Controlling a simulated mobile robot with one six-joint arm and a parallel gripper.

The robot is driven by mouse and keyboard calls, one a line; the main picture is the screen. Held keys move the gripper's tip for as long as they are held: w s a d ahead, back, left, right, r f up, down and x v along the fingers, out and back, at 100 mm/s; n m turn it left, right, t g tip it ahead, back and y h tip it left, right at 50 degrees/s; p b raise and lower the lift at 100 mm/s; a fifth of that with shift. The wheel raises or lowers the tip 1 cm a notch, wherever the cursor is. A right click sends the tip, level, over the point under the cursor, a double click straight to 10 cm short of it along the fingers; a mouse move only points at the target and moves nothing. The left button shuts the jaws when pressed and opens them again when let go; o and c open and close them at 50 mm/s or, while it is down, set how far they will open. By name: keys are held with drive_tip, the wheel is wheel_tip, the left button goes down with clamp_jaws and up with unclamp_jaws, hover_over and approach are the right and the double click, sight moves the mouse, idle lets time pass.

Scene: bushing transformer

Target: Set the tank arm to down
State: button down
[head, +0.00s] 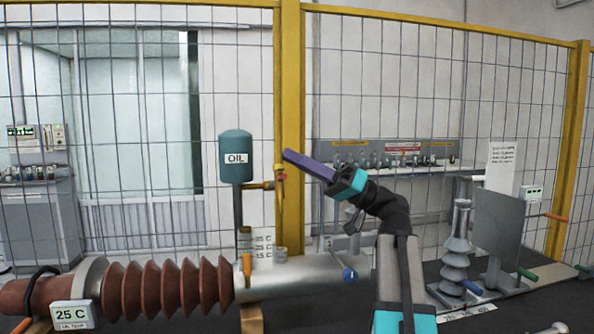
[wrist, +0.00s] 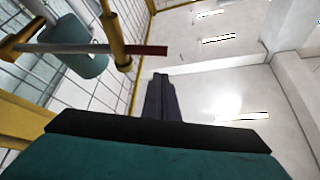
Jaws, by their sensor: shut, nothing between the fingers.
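The teal oil tank (head: 235,157), labelled OIL, stands on a thin dark post behind the grey cylinder. A brass pipe (head: 258,186) runs right from below it to a small fitting with a red part (head: 281,176); I cannot tell surely which piece is the tank arm. My gripper (head: 287,154) is shut and empty, its purple fingers pointing up-left, with the tips just above that fitting. In the wrist view my gripper (wrist: 161,77) also shows shut. There the tank (wrist: 82,52) and a red-brown bar (wrist: 150,50) lie up-left of the fingertips; contact is not visible.
The ribbed brown bushing (head: 150,290) and grey cylinder (head: 315,275) lie below. A yellow fence post (head: 292,80) stands behind the fingers. A grey ribbed insulator (head: 457,245) and a flat grey panel (head: 498,222) stand at right.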

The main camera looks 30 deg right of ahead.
drive_tip(key=s+a, duration=0.2)
drive_tip(key=s, duration=0.5)
drive_tip(key=s+a+r, duration=0.1)
drive_tip(key=s+a, duration=0.2)
drive_tip(key=s, duration=0.5)
drive_tip(key=shift+r, duration=0.3)
drive_tip(key=shift+s, duration=0.1)
